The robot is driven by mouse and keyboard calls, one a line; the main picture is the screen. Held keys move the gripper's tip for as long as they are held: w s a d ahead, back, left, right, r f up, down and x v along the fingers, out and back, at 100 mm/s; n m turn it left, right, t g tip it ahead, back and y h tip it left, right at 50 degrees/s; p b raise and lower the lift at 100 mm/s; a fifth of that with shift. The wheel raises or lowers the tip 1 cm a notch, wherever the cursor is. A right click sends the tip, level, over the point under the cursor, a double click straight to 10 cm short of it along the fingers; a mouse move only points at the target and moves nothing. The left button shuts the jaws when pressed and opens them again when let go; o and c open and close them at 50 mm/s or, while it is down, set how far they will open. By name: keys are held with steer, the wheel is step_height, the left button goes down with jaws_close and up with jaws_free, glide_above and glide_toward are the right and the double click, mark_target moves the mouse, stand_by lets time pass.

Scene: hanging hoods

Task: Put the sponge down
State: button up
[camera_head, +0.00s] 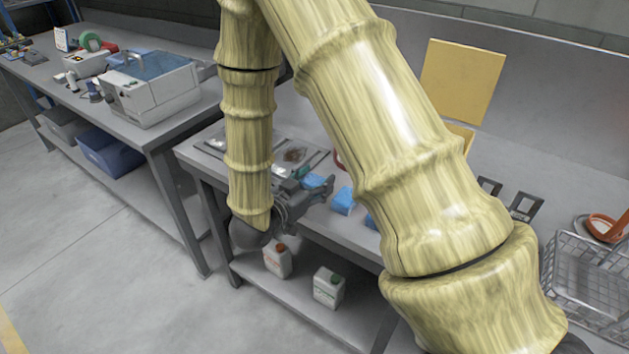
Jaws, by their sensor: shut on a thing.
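My gripper (318,191) is low over the front left part of the grey workbench (222,166), shut on a small blue piece (313,181) that I take to be the sponge. The fingers hide much of it, and I cannot tell whether it touches the bench top. A light blue block (343,201) sits on the bench just right of my gripper.
A tray with brown bits (295,155) lies behind my gripper. A wire basket (585,275) and dark brackets (525,206) are at right. My arm hides the bench's middle.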

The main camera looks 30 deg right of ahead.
steer(key=shift+f, duration=0.1)
steer(key=o, duration=0.6)
steer(key=b+v, duration=0.1)
steer(key=v, duration=1.1)
steer(key=shift+s, duration=0.1)
